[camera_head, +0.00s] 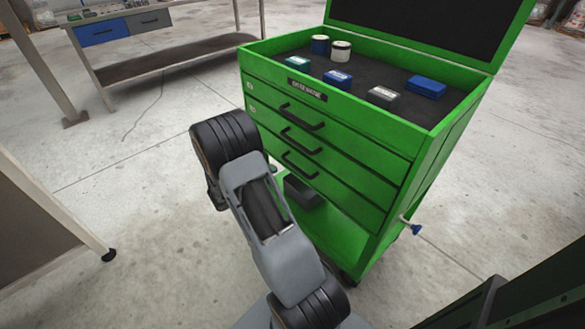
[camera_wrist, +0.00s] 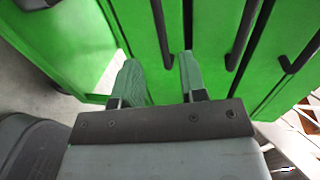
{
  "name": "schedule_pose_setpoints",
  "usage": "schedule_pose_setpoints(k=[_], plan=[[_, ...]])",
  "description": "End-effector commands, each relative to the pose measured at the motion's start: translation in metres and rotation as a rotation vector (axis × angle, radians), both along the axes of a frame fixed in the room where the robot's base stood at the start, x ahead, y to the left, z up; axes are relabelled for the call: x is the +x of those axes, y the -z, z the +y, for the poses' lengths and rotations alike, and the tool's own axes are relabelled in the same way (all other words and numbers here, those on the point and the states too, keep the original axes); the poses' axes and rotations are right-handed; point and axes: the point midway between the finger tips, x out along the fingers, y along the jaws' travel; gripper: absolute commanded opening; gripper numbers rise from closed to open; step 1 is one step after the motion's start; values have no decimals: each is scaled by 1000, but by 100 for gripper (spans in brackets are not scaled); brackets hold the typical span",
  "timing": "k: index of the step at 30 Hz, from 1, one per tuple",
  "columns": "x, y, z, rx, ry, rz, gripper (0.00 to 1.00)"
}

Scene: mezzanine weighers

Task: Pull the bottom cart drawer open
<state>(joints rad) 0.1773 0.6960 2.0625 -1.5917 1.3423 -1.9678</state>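The green cart (camera_head: 425,165) stands in front of me with a stack of drawers, all looking shut. The bottom drawer (camera_head: 345,200) has a black bar handle (camera_head: 300,166), partly behind my arm. In the wrist view the cart appears turned sideways, and the leftmost handle (camera_wrist: 160,28) is the bottom drawer's. My gripper (camera_wrist: 158,60) is open, one finger on each side of this handle's near end. The fingers look apart from the bar; how deep they reach is unclear. My gripper is hidden in the head view.
The middle handle (camera_wrist: 241,35) and top handle (camera_wrist: 300,52) lie to the right in the wrist view. Below the drawers is an open shelf with a black bin (camera_head: 302,192). Tins and boxes, including a blue box (camera_head: 427,86), sit on the cart top. A workbench (camera_head: 165,62) stands behind left.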

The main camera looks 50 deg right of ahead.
Motion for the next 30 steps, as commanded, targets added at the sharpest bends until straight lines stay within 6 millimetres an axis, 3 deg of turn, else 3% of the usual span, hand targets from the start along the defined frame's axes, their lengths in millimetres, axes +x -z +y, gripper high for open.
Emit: schedule_pose_setpoints(k=[6,15,21,30], plan=[[-4,11,-44,0,6,-3,39],[-7,19,-86,2,4,-3,39],[-8,21,-99,1,3,-4,39],[-8,21,-101,1,2,-3,39]])
